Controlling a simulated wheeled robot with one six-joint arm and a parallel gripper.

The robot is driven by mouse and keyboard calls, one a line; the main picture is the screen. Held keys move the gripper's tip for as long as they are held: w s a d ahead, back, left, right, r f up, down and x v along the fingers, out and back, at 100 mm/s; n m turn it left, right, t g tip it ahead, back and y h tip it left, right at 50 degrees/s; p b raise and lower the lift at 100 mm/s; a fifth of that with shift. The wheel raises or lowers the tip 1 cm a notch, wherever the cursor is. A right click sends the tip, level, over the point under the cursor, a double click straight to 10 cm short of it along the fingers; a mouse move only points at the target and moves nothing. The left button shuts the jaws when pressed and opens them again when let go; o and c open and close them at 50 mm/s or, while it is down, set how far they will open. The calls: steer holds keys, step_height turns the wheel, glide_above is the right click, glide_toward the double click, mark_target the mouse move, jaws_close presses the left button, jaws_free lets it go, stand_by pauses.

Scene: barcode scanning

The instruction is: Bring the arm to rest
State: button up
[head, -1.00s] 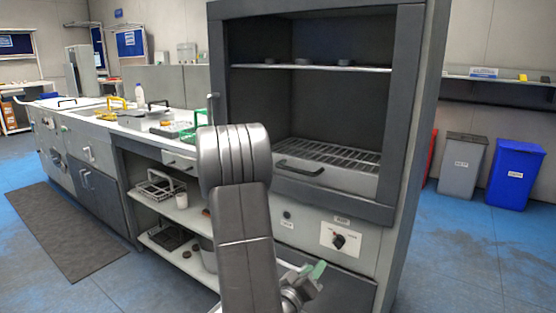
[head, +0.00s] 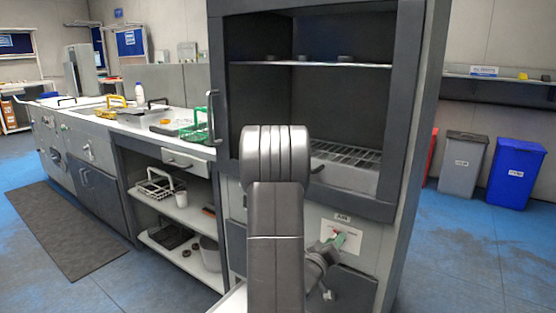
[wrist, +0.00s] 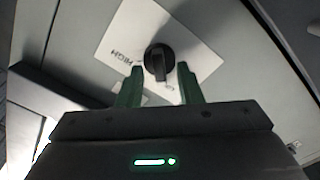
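A black knob (wrist: 157,62) on a white label plate (wrist: 190,40) lies just beyond the fingertips, in line with the gap. I cannot tell whether the fingers touch it. In the head view my arm (head: 275,220) stands in front of the tall grey cabinet (head: 400,150). The gripper there (head: 339,240) is small, close to the cabinet's lower front panel, and covers the knob.
The cabinet has an open recess with a wire rack (head: 345,153). To the left is a long counter with a green rack (head: 198,130) and open shelves (head: 190,215) below. A grey bin (head: 463,163) and a blue bin (head: 516,172) stand at the right.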

steer(key=shift+s+d+m+b, duration=0.1)
steer(key=shift+m+b, duration=0.4)
steer(key=shift+m, duration=2.35)
steer(key=shift+s+d+m+b, duration=0.15)
steer(key=shift+m+b, duration=0.3)
steer(key=shift+m, duration=2.45)
steer(key=shift+s+d+m+b, duration=0.1)
steer(key=shift+m+b, duration=0.4)
steer(key=shift+m, duration=2.35)
